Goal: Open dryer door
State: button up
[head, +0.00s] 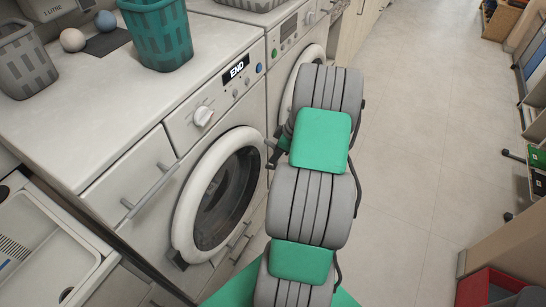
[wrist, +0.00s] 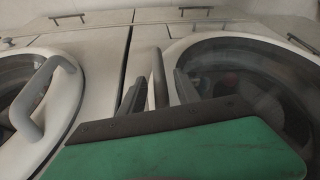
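Two front-loading machines stand side by side, and neither is labelled as the dryer. The left machine's round door (head: 215,195) is closed, with END on the display above it. The right machine's round door (head: 300,75) is partly hidden by my arm in the head view. In the wrist view that door (wrist: 255,85) looks closed, with fabric behind the glass. A grey upright handle (wrist: 160,78) stands at its left edge. My gripper (wrist: 158,92) is open, with one finger on each side of this handle. Finger contact cannot be told. In the head view my gripper (head: 278,146) is mostly hidden.
A curved handle (wrist: 24,115) sits on the left machine's door, beside my gripper. A teal basket (head: 160,35), a grey basket (head: 22,65) and two balls stand on top of the left machine. A sink (head: 45,250) is at lower left.

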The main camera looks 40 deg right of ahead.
jog(key=x, duration=0.3)
jog(key=shift+f, duration=0.2)
jog(key=shift+c, duration=0.2)
grip_shut()
dwell(1.1)
